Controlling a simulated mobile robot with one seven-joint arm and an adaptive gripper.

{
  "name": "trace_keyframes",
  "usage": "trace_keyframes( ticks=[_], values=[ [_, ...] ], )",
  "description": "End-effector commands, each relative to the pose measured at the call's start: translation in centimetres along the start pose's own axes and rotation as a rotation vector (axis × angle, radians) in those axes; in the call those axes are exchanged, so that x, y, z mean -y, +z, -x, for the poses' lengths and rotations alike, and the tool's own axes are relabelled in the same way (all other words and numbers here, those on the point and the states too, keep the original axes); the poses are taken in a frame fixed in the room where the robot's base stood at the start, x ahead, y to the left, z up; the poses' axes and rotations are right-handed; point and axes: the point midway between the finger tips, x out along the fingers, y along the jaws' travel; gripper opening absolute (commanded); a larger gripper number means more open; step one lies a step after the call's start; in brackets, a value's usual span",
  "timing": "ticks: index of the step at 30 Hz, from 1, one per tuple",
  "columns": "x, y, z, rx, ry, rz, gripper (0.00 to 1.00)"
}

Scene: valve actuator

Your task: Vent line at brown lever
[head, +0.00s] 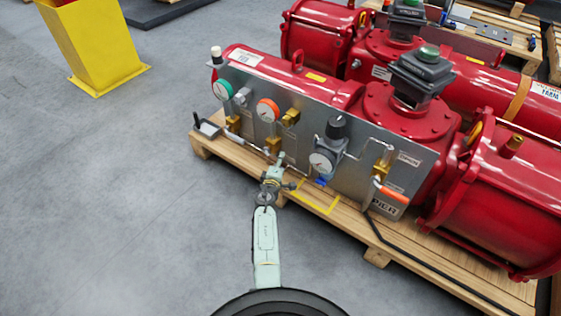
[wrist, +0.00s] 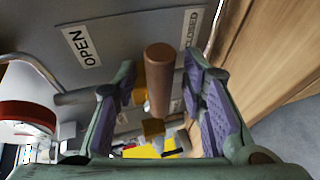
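The brown lever (wrist: 160,75) shows in the wrist view as a rounded brown bar over the grey panel, with brass parts beside its lower end. The label OPEN (wrist: 85,47) is to its left and the label CLOSED (wrist: 190,38) to its upper right. My gripper (wrist: 160,84) is open, with one purple-padded finger on each side of the lever and visible gaps between. In the head view my gripper (head: 277,164) is at the lower edge of the grey panel (head: 250,92). I cannot make out the brown lever there.
The panel carries gauges, including an orange-rimmed one (head: 268,110), a dark regulator knob (head: 336,128) and an orange handle (head: 391,193). Red actuator bodies (head: 400,112) stand behind it on a wooden pallet (head: 340,215). A yellow post (head: 95,42) is at upper left. The left floor is clear.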

Motion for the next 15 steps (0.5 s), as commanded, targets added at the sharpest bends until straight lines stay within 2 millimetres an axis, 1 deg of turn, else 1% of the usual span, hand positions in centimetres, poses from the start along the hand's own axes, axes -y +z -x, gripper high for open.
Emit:
trace_keyframes(
  ticks=[3,4,15],
  values=[
    [-0.01,0.0,0.0,0.0,0.0,0.0,0.38],
    [-0.01,-0.01,0.0,0.0,0.0,0.0,0.36],
    [0.0,0.0,0.01,0.0,0.0,0.0,0.12]
  ],
)
